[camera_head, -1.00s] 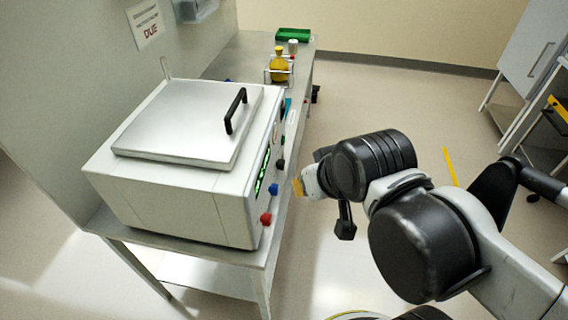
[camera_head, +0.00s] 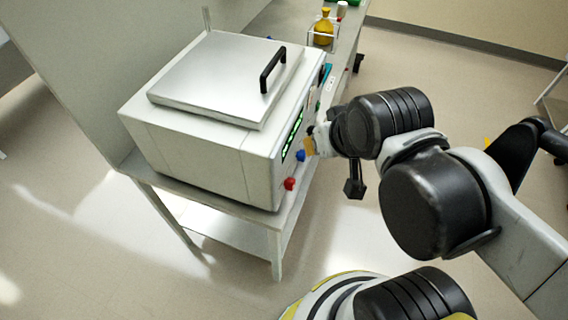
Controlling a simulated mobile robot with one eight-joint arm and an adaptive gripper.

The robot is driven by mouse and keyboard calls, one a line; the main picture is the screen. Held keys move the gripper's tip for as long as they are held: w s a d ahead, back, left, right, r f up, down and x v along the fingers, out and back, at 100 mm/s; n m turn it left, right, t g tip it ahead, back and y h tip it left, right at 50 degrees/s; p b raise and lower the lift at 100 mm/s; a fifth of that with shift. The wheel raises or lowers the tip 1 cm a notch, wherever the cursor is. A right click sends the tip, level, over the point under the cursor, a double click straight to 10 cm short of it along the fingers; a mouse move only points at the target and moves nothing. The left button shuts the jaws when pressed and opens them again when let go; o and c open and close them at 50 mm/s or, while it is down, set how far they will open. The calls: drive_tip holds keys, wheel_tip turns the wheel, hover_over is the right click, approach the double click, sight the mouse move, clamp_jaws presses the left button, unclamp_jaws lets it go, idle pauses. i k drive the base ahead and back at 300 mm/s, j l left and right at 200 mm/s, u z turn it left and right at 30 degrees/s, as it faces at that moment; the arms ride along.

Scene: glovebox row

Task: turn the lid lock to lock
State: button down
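A white box-shaped machine (camera_head: 195,150) with a flat metal lid (camera_head: 225,80) and a black lid handle (camera_head: 272,70) stands on a bench. The lid is down. Its right-hand front panel carries a green-lit display (camera_head: 292,135), a red knob (camera_head: 290,183) and a blue knob (camera_head: 300,155). I cannot tell which control is the lid lock. My gripper (camera_head: 312,140) is at the front panel, beside the display and above the blue knob in the picture. Its fingers are small and mostly hidden by my wrist, so contact and opening are unclear. Part of the panel behind it is hidden.
The bench (camera_head: 230,205) runs away to the back, with a yellow flask (camera_head: 323,32) in a rack behind the machine. A grey wall (camera_head: 100,60) stands on the machine's left.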

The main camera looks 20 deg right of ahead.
sight(289, 183)
drive_tip(key=i+l+u, duration=0.1)
drive_tip(key=u, duration=0.15)
drive_tip(key=k+j+z, duration=0.15)
drive_tip(key=k, duration=0.45)
drive_tip(key=k+j+z, duration=0.15)
drive_tip(key=k, duration=0.5)
